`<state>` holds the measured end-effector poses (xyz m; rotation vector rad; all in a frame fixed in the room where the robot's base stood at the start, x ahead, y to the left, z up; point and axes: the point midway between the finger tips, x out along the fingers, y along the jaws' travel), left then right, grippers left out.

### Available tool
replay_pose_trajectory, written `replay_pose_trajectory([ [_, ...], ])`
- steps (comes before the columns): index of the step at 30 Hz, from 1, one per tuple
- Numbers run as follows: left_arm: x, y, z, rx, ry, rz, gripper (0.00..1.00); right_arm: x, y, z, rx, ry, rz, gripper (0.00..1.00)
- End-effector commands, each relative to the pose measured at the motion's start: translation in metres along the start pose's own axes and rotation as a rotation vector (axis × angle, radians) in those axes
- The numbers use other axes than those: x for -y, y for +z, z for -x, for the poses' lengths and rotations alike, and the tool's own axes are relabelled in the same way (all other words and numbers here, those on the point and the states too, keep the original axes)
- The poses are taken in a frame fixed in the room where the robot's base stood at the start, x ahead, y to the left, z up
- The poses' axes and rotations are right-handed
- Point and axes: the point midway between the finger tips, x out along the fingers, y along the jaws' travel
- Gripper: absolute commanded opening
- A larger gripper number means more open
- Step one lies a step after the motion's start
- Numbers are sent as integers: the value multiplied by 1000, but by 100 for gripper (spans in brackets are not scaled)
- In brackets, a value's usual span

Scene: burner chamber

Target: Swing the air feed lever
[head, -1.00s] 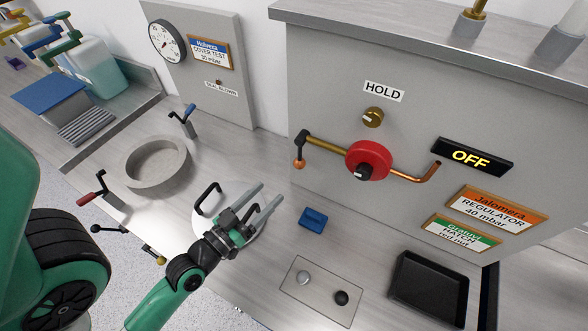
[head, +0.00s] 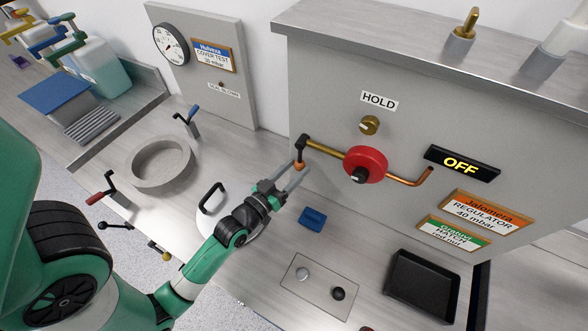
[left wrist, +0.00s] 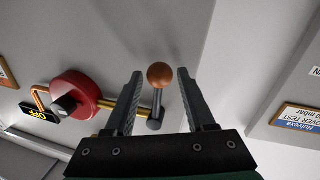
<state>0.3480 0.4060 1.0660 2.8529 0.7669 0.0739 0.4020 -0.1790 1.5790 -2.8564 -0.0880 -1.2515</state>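The air feed lever (head: 302,154) is a dark arm with an orange-brown ball knob (head: 299,167), at the left end of a brass pipe on the grey panel. It hangs downward. My left gripper (head: 293,176) is open at the knob. In the left wrist view the knob (left wrist: 160,75) shows between the two open fingers (left wrist: 157,90), with a gap on each side. A red round valve (head: 366,164) with a black knob sits on the same pipe, to the right of the lever. My right gripper is not in view.
A white lid with a black handle (head: 211,198) lies below my left arm. A blue block (head: 312,219), a plate with two knobs (head: 318,284) and a black tray (head: 424,285) are on the bench. The display (head: 462,163) reads OFF.

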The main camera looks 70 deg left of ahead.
Motion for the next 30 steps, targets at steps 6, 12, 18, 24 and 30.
replay_pose_trajectory([
  [6,0,0,0,0,0,0,13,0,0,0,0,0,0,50],
  [12,0,0,0,0,0,0,0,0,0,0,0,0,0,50],
  [18,0,0,0,-1,0,0,0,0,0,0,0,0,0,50],
  [24,0,0,0,-1,0,0,0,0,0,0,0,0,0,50],
  [30,0,0,0,-1,0,0,0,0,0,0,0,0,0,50],
])
